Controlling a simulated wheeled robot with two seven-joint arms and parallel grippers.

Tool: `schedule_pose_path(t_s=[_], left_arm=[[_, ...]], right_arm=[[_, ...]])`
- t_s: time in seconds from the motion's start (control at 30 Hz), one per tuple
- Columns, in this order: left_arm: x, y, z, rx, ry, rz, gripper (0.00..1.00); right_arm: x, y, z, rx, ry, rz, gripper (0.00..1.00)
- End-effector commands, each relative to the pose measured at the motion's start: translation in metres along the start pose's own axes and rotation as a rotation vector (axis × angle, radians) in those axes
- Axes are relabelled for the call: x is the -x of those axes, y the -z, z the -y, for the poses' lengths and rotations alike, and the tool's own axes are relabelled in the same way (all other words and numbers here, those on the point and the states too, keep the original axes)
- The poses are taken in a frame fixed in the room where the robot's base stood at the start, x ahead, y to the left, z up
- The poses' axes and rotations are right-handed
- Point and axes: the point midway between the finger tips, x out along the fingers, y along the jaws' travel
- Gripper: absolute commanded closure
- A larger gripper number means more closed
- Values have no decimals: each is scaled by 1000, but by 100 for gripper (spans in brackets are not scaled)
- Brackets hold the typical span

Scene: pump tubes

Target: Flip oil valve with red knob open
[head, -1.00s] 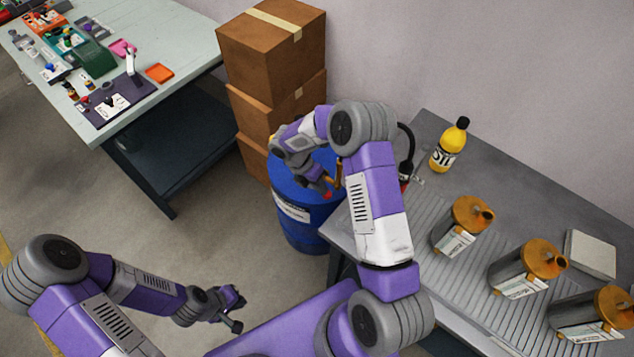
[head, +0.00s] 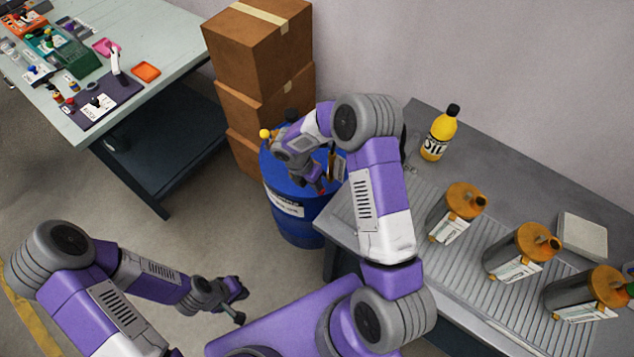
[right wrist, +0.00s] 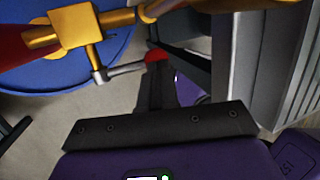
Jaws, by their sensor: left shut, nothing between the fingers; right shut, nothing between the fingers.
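The blue oil drum (head: 283,213) stands on the floor beside the workbench, its top partly hidden by my right forearm. A brass valve (right wrist: 72,30) sits over the drum top in the right wrist view. A metal lever (right wrist: 120,71) reaches from it to a red knob (right wrist: 157,54). My right gripper (right wrist: 160,78) is shut and empty, its fingertips right by the red knob; I cannot tell whether they touch. In the head view a small red spot (head: 321,189) shows by that gripper. My left gripper (head: 241,303) is shut and empty, low over the floor, far from the drum.
Stacked cardboard boxes (head: 262,95) stand behind the drum. A grey workbench (head: 400,115) with a yellow oil bottle (head: 439,132) and several orange-topped canisters (head: 457,213) lies to the right. A cluttered table (head: 165,55) is at upper left. The floor between is free.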

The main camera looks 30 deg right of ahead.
Motion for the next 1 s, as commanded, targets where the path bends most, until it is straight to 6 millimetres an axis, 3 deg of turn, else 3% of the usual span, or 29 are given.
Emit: schedule_pose_path(t_s=[0.67,0.9,1.0], left_arm=[[20,-1,-8,0,0,0,100],[48,-2,-18,0,0,0,100],[50,-2,-19,0,0,0,100]], right_arm=[[23,-4,8,-3,2,0,100],[59,-6,14,-8,2,-1,100],[82,-6,15,-10,-2,0,100]])
